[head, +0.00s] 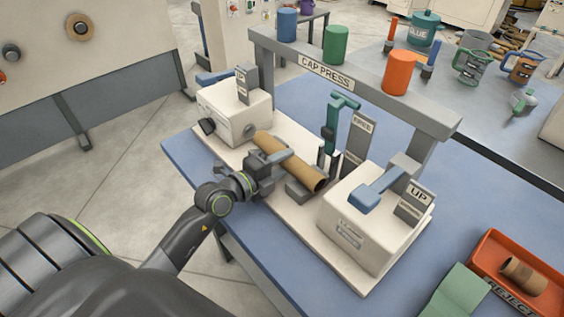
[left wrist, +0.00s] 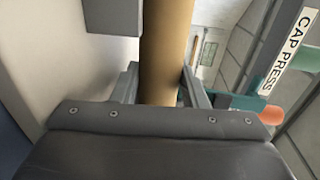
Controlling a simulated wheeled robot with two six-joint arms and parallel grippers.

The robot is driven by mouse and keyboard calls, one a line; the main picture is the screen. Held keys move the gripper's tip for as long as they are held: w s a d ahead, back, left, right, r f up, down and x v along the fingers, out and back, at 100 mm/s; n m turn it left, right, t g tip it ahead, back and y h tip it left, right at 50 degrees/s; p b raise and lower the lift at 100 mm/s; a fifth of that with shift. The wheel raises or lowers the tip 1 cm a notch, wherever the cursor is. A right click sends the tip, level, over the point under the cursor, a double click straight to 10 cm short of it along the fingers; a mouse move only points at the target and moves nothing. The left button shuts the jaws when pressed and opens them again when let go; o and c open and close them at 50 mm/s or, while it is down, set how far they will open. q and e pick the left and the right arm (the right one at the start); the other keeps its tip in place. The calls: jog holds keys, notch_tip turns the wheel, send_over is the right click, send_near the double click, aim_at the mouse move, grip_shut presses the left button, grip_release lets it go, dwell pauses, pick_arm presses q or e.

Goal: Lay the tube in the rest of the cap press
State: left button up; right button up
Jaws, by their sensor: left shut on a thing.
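A brown cardboard tube (head: 300,170) lies lengthwise between the two white end blocks of the cap press (head: 325,72). My left gripper (head: 278,160) is shut on the tube near its middle. In the left wrist view the tube (left wrist: 165,45) runs between the two grey fingers (left wrist: 160,88). Grey parts of the rest (head: 300,191) show below the tube's right end. I cannot tell whether the tube touches them. My right gripper is not in view.
The left end block (head: 235,118) and right end block (head: 350,232) flank the tube. A green lever (head: 333,120) stands behind it. Blue, green and orange cylinders sit on the beam above. A red reject tray (head: 490,250) with a short brown tube (head: 524,275) is at right.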

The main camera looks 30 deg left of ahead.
pick_arm(q)
jog(key=o, duration=1.1)
jog(key=shift+s+f, duration=0.1)
jog(key=shift+f, duration=0.3)
jog(key=shift+c, duration=0.2)
jog(key=shift+s+a, duration=0.1)
jog(key=shift+s, duration=0.05)
jog(key=p+v, duration=0.1)
jog(key=v, duration=1.5)
jog(key=shift+r, duration=0.2)
jog(key=shift+s+a+r, duration=0.15)
jog(key=shift+s+r, duration=0.05)
jog(key=shift+s, duration=0.25)
notch_tip(320, 180, up, 7)
jog(key=p, duration=0.7)
